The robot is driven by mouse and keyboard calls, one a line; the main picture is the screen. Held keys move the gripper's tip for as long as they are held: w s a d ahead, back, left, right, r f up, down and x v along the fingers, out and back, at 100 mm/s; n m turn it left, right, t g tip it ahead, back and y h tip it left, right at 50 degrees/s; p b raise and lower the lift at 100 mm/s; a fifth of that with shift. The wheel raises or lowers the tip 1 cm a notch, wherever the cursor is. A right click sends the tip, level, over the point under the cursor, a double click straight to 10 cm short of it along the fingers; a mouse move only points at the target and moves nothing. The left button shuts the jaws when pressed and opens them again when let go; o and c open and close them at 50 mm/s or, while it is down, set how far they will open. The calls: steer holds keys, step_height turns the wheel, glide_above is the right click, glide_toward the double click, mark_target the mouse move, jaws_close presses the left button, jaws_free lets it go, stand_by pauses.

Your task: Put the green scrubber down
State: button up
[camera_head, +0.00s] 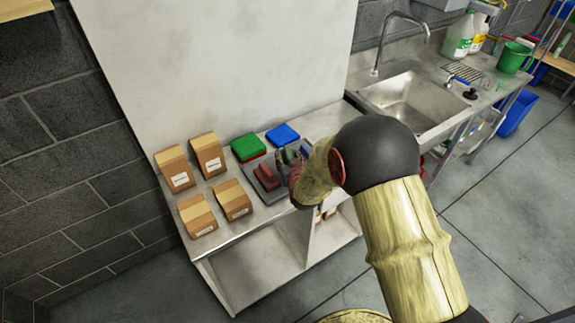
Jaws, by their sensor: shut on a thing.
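My gripper (286,163) is over the right part of the metal counter, beside a grey tray (262,190). It is shut on a small dark green thing, which I take for the green scrubber (291,154). My fingers and wrist hide much of it. I cannot tell whether it touches the tray. A dark red block (267,176) lies on the tray, left of my gripper.
A green pad (247,146) on a red one and a blue pad (283,134) lie behind the tray. Several cardboard boxes (206,155) stand at the left. A wall panel (220,60) rises behind; a sink (405,100) is right.

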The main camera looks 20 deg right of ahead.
steer(key=shift+w+a+f, duration=0.1)
steer(key=shift+w+f, duration=0.25)
steer(key=shift+f, duration=0.15)
steer(key=shift+f+b, duration=0.6)
steer(key=shift+f, duration=0.75)
steer(key=shift+f, duration=0.2)
steer(key=o, duration=0.9)
steer(key=shift+o, duration=0.2)
steer(key=shift+r, duration=0.1)
